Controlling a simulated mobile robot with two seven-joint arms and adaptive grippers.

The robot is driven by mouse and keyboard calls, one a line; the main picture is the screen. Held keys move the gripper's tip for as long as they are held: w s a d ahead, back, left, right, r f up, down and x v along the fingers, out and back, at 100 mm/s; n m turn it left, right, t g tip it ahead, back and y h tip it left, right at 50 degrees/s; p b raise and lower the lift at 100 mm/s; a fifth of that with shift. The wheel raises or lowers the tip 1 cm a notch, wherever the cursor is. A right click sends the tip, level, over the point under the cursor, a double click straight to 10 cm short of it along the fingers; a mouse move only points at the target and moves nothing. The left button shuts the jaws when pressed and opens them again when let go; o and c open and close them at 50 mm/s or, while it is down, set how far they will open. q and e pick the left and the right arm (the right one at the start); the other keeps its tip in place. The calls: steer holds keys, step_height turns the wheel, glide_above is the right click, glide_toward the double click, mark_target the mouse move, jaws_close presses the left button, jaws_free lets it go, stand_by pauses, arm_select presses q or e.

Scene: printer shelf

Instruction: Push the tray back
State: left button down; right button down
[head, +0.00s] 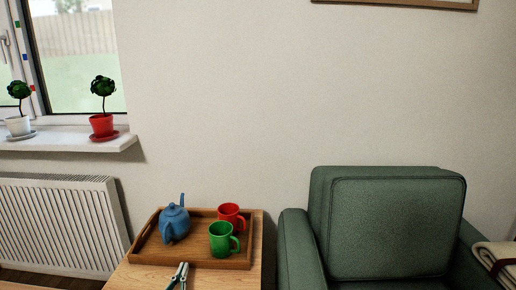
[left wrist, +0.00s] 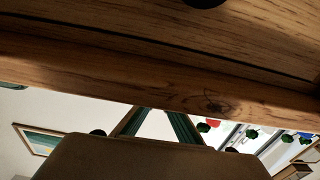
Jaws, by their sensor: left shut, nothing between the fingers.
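A brown wooden tray (head: 153,258) lies on a light wooden table (head: 219,279). On it stand a blue teapot (head: 175,223) at the left, a red mug (head: 230,214) at the back right and a green mug (head: 221,239) in front of it. My left gripper (head: 183,266) is shut and empty at the tray's front wall. In the left wrist view its fingers (left wrist: 158,112) meet the edge of a broad wooden surface (left wrist: 190,88). I cannot tell whether they press on the tray. My right gripper is not in view.
A wall stands behind the table, with a white radiator (head: 55,225) at the left. A green armchair (head: 388,225) stands close to the table's right side. The windowsill (head: 75,143) holds potted plants, a red pot (head: 102,125) among them.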

mark_target(187, 261)
arm_select(q)
steer(key=shift+w, duration=0.15)
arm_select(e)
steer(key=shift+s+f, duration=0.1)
